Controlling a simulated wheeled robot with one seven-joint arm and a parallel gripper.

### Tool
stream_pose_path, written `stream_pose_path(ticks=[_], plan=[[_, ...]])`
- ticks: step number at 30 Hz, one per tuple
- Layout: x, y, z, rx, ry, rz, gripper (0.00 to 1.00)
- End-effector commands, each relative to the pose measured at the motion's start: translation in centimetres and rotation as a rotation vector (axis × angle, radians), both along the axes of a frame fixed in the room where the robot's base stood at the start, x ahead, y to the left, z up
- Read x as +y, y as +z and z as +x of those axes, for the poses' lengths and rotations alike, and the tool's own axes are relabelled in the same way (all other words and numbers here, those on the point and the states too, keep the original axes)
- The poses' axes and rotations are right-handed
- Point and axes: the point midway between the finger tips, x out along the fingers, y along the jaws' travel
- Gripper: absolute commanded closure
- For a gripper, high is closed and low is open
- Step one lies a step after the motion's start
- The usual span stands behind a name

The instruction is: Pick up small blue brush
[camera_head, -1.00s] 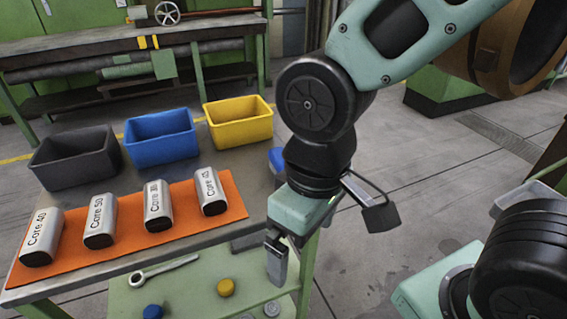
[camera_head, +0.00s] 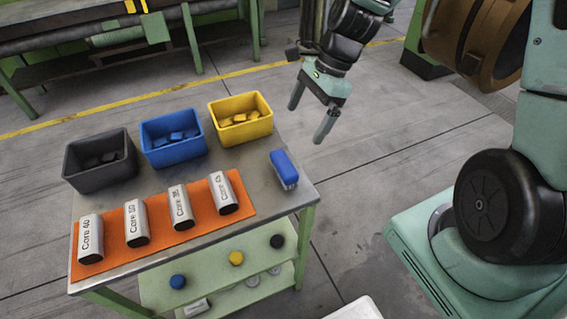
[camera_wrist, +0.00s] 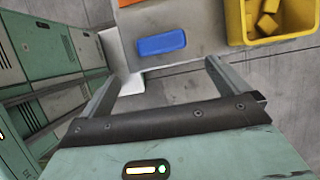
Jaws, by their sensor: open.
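The small blue brush (camera_head: 284,167) stands on the right end of the metal table top, blue back up with pale bristles below. It also shows in the wrist view (camera_wrist: 162,44), ahead of my fingers and apart from them. My gripper (camera_head: 308,124) is open and empty, above and beyond the table's back right edge. In the wrist view my gripper (camera_wrist: 160,80) has its two fingers wide apart, with floor and the table end between them.
Black (camera_head: 99,178), blue (camera_head: 174,154) and yellow (camera_head: 241,134) bins with small blocks line the table's back. A lower shelf (camera_head: 217,268) holds round knobs.

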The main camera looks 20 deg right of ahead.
Motion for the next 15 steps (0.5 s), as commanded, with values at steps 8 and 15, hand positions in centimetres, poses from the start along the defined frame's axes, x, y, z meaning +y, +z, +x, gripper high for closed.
stream_pose_path(ticks=[8, 15], plan=[[2.3, -5.2, -0.1, 0.005, 0.007, 0.002, 0.00], [3.4, -8.1, -0.1, 0.000, 0.007, 0.000, 0.00]])
